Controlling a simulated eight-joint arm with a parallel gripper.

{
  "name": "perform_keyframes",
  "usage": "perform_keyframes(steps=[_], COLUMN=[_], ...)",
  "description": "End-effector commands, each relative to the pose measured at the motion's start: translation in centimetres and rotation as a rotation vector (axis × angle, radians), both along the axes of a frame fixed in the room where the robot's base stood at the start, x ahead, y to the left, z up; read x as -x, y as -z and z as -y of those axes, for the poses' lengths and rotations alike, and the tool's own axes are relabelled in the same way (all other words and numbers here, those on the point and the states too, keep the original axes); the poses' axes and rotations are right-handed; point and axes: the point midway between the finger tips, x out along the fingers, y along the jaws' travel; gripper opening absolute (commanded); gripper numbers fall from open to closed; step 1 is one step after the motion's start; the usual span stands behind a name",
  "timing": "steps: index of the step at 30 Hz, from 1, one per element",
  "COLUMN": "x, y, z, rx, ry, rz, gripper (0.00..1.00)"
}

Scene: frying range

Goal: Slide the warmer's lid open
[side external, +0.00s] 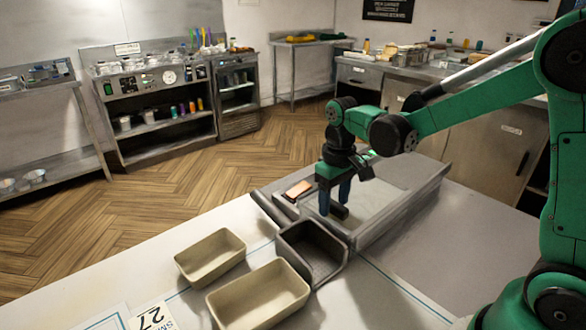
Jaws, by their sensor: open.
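The warmer (385,222) is a long, low grey metal box on the worktop. Its flat, light grey lid (385,200) lies over most of the top. A short dark handle (340,212) sits near the lid's left end. At the far left end the top is uncovered, and an orange-brown item (298,189) shows inside. My gripper (335,205) points down over the lid's left part with its blue fingers apart. The fingertips are at or just beside the handle; I cannot tell whether they touch it. My wrist hides part of the lid behind.
A dark, empty tray (312,252) stands against the warmer's near left end. Two beige trays, a smaller one (210,255) and a larger one (258,297), stand left of it. The worktop right of the trays is clear.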

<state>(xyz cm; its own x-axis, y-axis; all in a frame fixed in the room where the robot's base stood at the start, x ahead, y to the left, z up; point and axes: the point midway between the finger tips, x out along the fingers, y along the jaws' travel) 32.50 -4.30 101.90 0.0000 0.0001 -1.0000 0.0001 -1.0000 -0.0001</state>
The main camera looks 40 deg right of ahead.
Motion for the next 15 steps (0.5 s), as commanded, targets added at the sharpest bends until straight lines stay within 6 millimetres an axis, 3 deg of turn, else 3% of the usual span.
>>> perform_keyframes(steps=[7,13,15], x=[0.00,0.00,0.00], y=[0.09,0.08,0.07], z=[0.00,0.00,0.00], rx=[0.000,0.000,0.000], ry=[0.000,0.000,0.000], rz=[0.000,0.000,0.000], gripper=[0.55,0.00,0.00])
